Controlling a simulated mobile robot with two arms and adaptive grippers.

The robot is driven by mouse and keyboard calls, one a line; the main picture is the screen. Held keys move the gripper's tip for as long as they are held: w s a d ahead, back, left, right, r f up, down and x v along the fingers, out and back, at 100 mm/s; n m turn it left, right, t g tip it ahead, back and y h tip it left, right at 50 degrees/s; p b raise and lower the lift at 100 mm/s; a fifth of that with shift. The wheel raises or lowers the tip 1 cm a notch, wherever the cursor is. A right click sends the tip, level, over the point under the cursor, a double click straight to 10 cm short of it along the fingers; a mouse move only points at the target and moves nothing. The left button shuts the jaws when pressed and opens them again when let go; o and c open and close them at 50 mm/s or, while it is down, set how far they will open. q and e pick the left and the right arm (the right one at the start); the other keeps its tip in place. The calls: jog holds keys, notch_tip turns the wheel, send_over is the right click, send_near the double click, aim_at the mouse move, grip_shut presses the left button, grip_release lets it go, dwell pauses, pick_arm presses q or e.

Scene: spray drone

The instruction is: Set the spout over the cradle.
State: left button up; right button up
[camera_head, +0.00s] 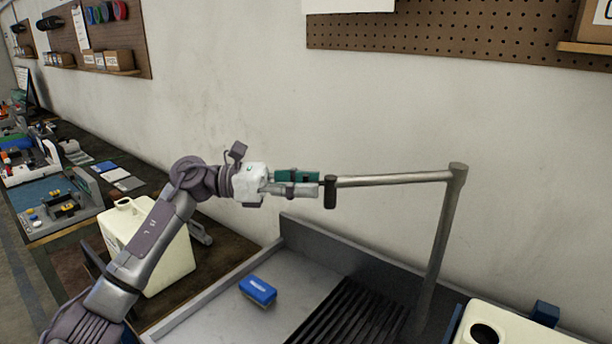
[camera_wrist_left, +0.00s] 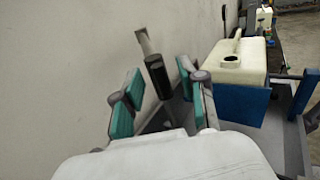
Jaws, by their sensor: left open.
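The spout is a grey metal arm (camera_head: 395,180) on an upright post, with a black grip (camera_head: 330,192) hanging at its left end. My left gripper (camera_head: 316,183) reaches in from the left, its teal-padded fingers right at the black grip. In the left wrist view the gripper (camera_wrist_left: 158,95) is open, and the black grip (camera_wrist_left: 157,76) shows between and beyond its fingers. I cannot tell whether they touch. A white tank (camera_head: 500,330) stands at the bottom right beside blue parts (camera_head: 545,313), perhaps the cradle. My right gripper is not in view.
Below the spout is a grey sink-like tray (camera_head: 225,310) with a black slatted grate (camera_head: 350,318) and a blue sponge-like block (camera_head: 258,290). Another cream tank (camera_head: 170,262) stands left, behind my arm. A wall (camera_head: 240,110) rises close behind.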

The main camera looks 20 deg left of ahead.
pick_arm(q)
jog(key=shift+d, duration=0.15)
grip_shut()
dwell(0.4)
